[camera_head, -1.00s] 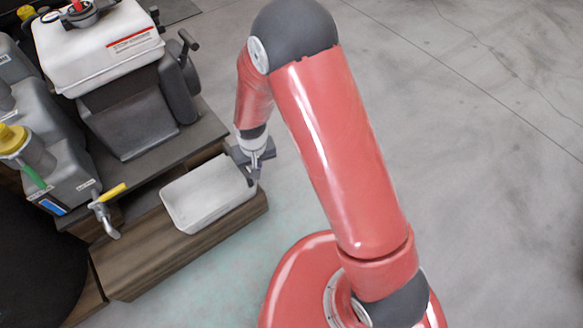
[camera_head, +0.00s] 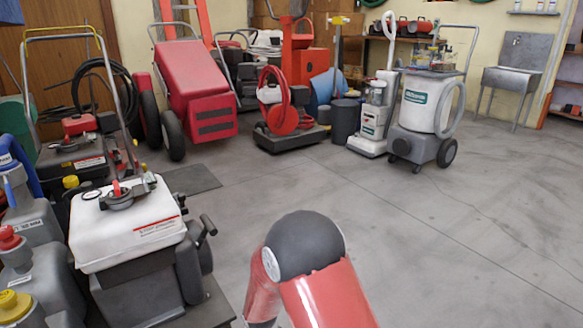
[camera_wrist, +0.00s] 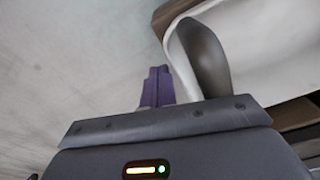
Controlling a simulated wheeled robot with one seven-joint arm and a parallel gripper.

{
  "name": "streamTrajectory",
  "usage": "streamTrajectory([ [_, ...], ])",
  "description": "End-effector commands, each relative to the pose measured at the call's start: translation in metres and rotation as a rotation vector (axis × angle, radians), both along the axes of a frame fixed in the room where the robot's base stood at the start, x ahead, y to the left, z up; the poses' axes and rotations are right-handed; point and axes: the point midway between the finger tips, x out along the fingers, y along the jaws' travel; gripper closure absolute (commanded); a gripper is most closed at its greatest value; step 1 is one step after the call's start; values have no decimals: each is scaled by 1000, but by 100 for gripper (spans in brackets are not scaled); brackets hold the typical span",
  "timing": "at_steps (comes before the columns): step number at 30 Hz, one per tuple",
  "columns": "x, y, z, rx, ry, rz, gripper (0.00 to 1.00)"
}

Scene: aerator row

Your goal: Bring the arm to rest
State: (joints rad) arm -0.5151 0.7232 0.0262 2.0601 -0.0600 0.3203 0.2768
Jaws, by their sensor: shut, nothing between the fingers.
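In the head view my red arm with its dark grey elbow joint (camera_head: 304,244) rises at the bottom centre. The forearm bends down to the left and leaves the frame, so my gripper is not in that view. In the wrist view my gripper (camera_wrist: 157,86) is shut and empty, its fingers close together.
A machine with a white tank (camera_head: 125,228) stands left of my arm. Grey jugs (camera_head: 35,262) stand at the left edge. A red machine (camera_head: 200,90) and a grey-white cleaner (camera_head: 425,115) stand farther back. The grey floor (camera_head: 450,235) on the right is clear.

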Motion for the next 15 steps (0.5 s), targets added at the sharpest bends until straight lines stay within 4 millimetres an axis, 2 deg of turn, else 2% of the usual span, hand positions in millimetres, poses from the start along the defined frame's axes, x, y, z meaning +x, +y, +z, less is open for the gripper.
streamTrajectory([
  [1, -18, -10, -1, -31, 49, 12, 100],
  [5, -17, -9, 22, -28, 46, 9, 100],
  [7, -10, -13, 37, -18, 27, -4, 100],
  [11, 0, -26, 82, -2, -8, -28, 100],
  [15, 7, -48, 145, 16, -55, -62, 100],
])
